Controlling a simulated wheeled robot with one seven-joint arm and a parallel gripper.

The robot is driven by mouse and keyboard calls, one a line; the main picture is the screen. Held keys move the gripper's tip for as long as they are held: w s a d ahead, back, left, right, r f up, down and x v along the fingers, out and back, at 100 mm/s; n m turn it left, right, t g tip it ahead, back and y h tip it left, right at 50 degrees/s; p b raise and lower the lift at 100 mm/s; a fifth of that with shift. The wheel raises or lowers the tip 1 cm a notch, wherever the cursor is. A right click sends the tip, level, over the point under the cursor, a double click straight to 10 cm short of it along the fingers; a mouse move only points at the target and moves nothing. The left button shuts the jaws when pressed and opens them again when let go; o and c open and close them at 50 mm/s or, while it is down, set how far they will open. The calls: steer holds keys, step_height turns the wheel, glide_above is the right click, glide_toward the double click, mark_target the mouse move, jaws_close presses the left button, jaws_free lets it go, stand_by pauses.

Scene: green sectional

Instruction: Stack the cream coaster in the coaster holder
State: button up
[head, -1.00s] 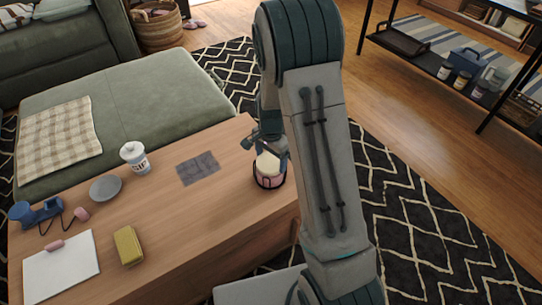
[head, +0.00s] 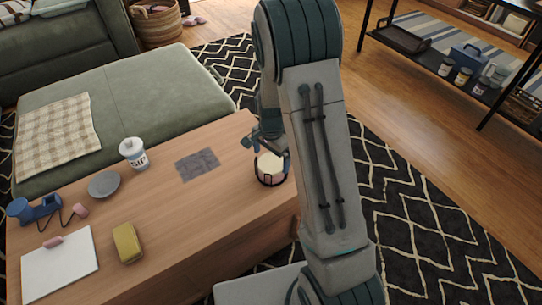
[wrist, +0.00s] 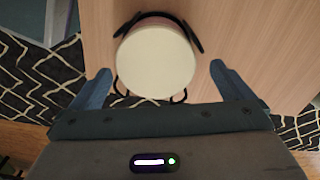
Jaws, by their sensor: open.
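The cream coaster (wrist: 155,62) is a pale round disc, seen from above in the wrist view. It lies within the dark wire coaster holder (wrist: 187,30), on top of a stack; a pinkish edge shows behind it. In the head view the cream coaster (head: 270,166) sits inside the holder (head: 271,185) near the table's right end. My gripper (wrist: 160,70) is open, its two blue-grey fingers apart on either side of the coaster and not touching it. In the head view my gripper (head: 263,143) is just above the holder, partly hidden by my arm.
The wooden table (head: 205,215) also carries a grey slate mat (head: 198,164), a white jar (head: 133,153), a grey dish (head: 104,185), a yellow block (head: 127,243), a white pad (head: 60,264) and a blue handset-like object (head: 35,209).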

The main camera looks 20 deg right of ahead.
step_height(320, 180, up, 13)
steer(key=p, duration=0.4)
steer(key=shift+r, duration=0.2)
steer(key=s+r+n+t+p, duration=0.1)
steer(key=s+r+n+p, duration=0.2)
steer(key=s+r+p, duration=0.4)
steer(key=s+r+n+t+p, duration=0.1)
steer(key=s+r+n+p, duration=0.3)
steer(key=r, duration=1.3)
steer(key=s+r+n+p, duration=0.4)
steer(key=s+r+p, duration=0.5)
steer(key=r+p, duration=0.3)
steer(key=shift+s+a+r+t+p, duration=0.2)
steer(key=shift+s+r+t+p, duration=0.1)
steer(key=shift+s+t, duration=0.1)
